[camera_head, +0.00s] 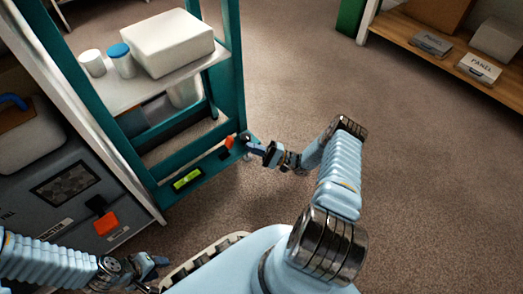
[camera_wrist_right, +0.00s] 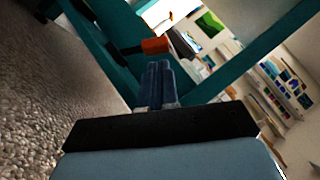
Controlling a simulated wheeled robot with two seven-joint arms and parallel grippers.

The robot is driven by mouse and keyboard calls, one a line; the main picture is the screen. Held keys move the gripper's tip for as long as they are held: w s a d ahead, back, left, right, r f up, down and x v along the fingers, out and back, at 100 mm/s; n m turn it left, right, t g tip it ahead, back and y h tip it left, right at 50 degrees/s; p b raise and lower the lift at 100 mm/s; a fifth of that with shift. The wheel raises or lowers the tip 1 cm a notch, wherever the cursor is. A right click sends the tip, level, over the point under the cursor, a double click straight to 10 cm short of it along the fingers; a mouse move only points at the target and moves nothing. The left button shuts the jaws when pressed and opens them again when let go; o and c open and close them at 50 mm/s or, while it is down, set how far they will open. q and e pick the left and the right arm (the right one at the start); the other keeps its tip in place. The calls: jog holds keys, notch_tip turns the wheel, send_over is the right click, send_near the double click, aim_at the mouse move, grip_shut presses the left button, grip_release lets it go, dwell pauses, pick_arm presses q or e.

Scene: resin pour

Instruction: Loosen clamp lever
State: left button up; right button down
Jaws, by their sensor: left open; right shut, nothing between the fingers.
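The clamp lever, a small orange handle (camera_head: 229,142), sits on the lower rail of the teal stand. It also shows in the right wrist view (camera_wrist_right: 155,46), just beyond my fingertips. My right gripper (camera_head: 250,146) is shut and empty at the right of the lever, by the stand's corner post. In the wrist view its two dark blue fingers (camera_wrist_right: 161,67) lie together and point toward the handle. I cannot tell whether they touch it. My left gripper (camera_head: 158,268) is open and empty at the lower left, away from the lever.
The teal stand (camera_head: 232,60) carries a shelf with a white block (camera_head: 167,42) and two small containers. A green spirit level (camera_head: 187,180) is on the lower rail. A grey unit with an orange part (camera_head: 106,222) stands left. Carpet (camera_head: 400,170) is open to the right.

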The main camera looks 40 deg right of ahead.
aim_at(243, 152)
jog(key=shift+x, duration=1.95)
jog(key=shift+r, duration=0.1)
